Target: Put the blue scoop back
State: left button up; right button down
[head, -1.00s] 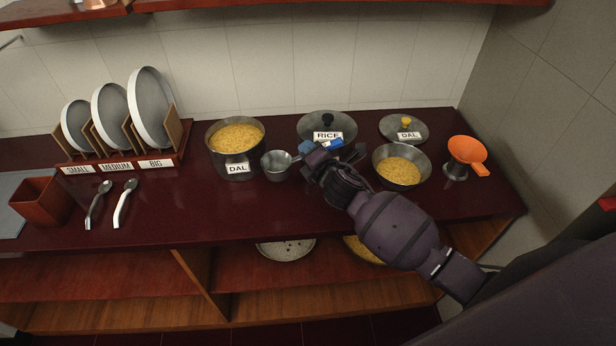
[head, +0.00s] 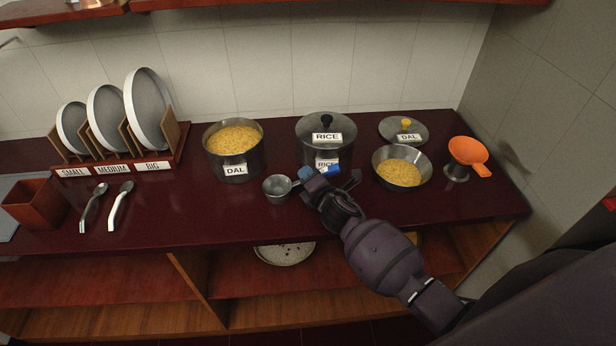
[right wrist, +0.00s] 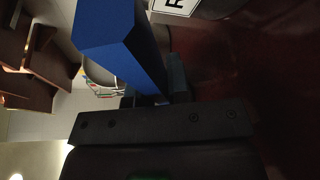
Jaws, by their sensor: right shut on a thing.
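The blue scoop has a round metal cup (head: 277,189) and a blue handle (head: 331,170). My right gripper (head: 320,182) is shut on the handle. The cup is left of the gripper, in front of the gap between the DAL pot (head: 236,160) and the RICE pot (head: 314,152). I cannot tell whether the cup touches the counter. In the right wrist view the blue handle (right wrist: 122,42) stands out large beside the dark gripper (right wrist: 160,98); the cup is not clearly visible there. My left gripper is not in view.
Two spoons (head: 119,208), a reddish box (head: 32,205) and a plate rack (head: 120,172) are left. The front counter (head: 205,215) is clear.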

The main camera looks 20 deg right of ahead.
jog(key=shift+f, duration=0.1)
jog(key=c, duration=1.5)
grip_release()
jog(key=o, duration=0.4)
jog(key=shift+s, duration=0.25)
jog(key=s, duration=0.3)
jog(key=s+r, duration=0.1)
jog(key=s, duration=0.3)
jog(key=s+d+r, duration=0.1)
jog(key=s, duration=0.3)
jog(key=shift+s, duration=0.2)
jog(key=s+d+f+m+g, duration=0.1)
jog(key=s+f+m, duration=0.2)
jog(key=s+m, duration=0.3)
jog(key=s+d+f+m+g+h, duration=0.1)
jog(key=s+f+m+g, duration=0.1)
jog(key=s+m, duration=0.4)
jog(key=s+d+f+m+g, duration=0.1)
jog(key=s+f+m, duration=0.2)
jog(key=s+m, duration=0.3)
jog(key=shift+d+f+m+g+h, duration=0.15)
jog(key=shift+d+m, duration=0.05)
jog(key=shift+m, duration=0.95)
jog(key=shift+d+f+m+g+h, duration=0.15)
jog(key=shift+m, duration=1)
